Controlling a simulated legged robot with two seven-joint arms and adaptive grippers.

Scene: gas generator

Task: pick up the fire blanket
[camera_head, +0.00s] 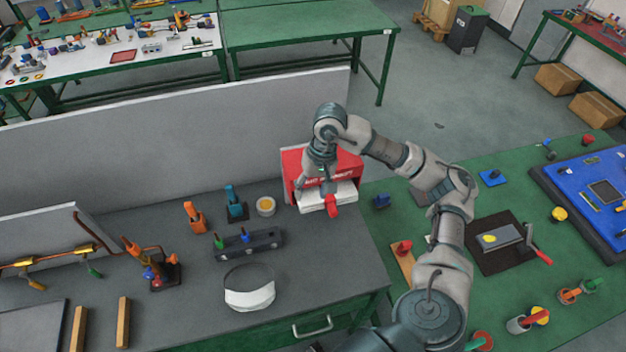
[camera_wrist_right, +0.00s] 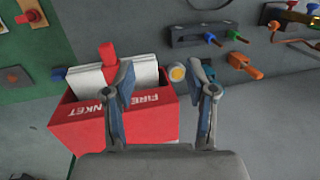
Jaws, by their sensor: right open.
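The fire blanket (camera_wrist_right: 146,75) is a white folded bundle with a red tab (camera_wrist_right: 108,58). It sits in a red box (camera_wrist_right: 70,118) lettered "FIRE BLANKET". In the head view the white blanket (camera_head: 345,193) and its tab stick out at the front of the box (camera_head: 292,163), near the right end of the grey bench. My right gripper (camera_head: 317,188) is above the box and hides part of it. In the wrist view the right gripper (camera_wrist_right: 164,72) is open and empty; its left finger overlaps the blanket's right part, its right finger the bench. The left gripper is out of view.
A grey panel (camera_head: 180,140) stands behind the box. On the grey bench (camera_head: 200,285) are a round tin (camera_head: 265,206), a valve block (camera_head: 248,245) and a clear-topped visor (camera_head: 249,290). The green table (camera_head: 400,215) with tools adjoins at right.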

